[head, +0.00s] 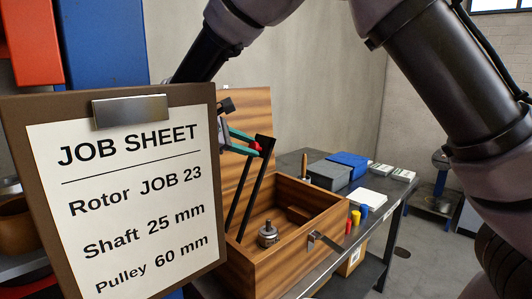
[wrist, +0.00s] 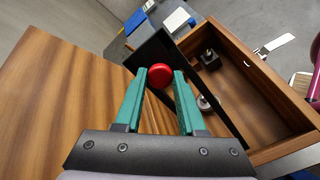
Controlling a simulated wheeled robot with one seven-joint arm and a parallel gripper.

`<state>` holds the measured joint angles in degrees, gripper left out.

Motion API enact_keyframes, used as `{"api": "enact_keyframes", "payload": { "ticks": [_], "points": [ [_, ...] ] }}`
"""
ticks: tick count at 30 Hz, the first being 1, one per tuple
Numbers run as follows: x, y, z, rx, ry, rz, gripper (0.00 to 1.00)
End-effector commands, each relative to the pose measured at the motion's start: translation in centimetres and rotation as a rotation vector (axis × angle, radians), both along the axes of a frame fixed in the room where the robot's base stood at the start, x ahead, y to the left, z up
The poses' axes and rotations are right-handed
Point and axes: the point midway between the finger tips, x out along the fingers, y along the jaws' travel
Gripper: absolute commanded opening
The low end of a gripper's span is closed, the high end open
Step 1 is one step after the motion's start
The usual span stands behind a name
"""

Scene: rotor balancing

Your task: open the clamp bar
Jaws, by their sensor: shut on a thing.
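The clamp bar (head: 266,146) is a black frame with two long legs and a red knob (head: 255,146) near its top. It stands raised and tilted over the left part of an open wooden box (head: 290,262). My gripper (wrist: 164,75) has teal fingers, which are shut on the red knob (wrist: 160,77) in the wrist view. The dark bar (wrist: 152,50) lies just beyond the fingertips there. A small metal part (head: 268,234) sits inside the box. The foot of the bar is partly hidden by the clipboard and the box wall.
A clipboard with a job sheet (head: 130,200) fills the left foreground of the head view. The box's wooden lid (head: 247,105) stands up behind. A blue case (head: 348,160), coloured small items and white boxes lie on the dark bench to the right.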

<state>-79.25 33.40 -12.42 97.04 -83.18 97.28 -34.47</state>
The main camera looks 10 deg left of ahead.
Motion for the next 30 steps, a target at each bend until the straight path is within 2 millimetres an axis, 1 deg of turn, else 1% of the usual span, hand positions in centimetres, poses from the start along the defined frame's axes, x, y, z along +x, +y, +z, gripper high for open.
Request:
{"api": "enact_keyframes", "payload": {
  "ticks": [1, 3, 12, 18, 29, 30],
  "points": [
    [-0.9, 0.8, 0.2, -0.022, -0.025, 0.006, 0.00],
    [-1.8, 1.5, 0.6, -0.045, -0.060, 0.004, 0.00],
    [-4.4, 3.5, 1.1, -0.050, -0.061, 0.002, 0.00],
    [-5.0, 3.9, 1.0, -0.051, -0.058, 0.003, 0.00],
    [-5.2, 3.9, 0.8, -0.054, -0.052, 0.003, 0.00],
    [-5.2, 3.9, 0.8, -0.055, -0.052, 0.002, 0.54]
  ]
}}
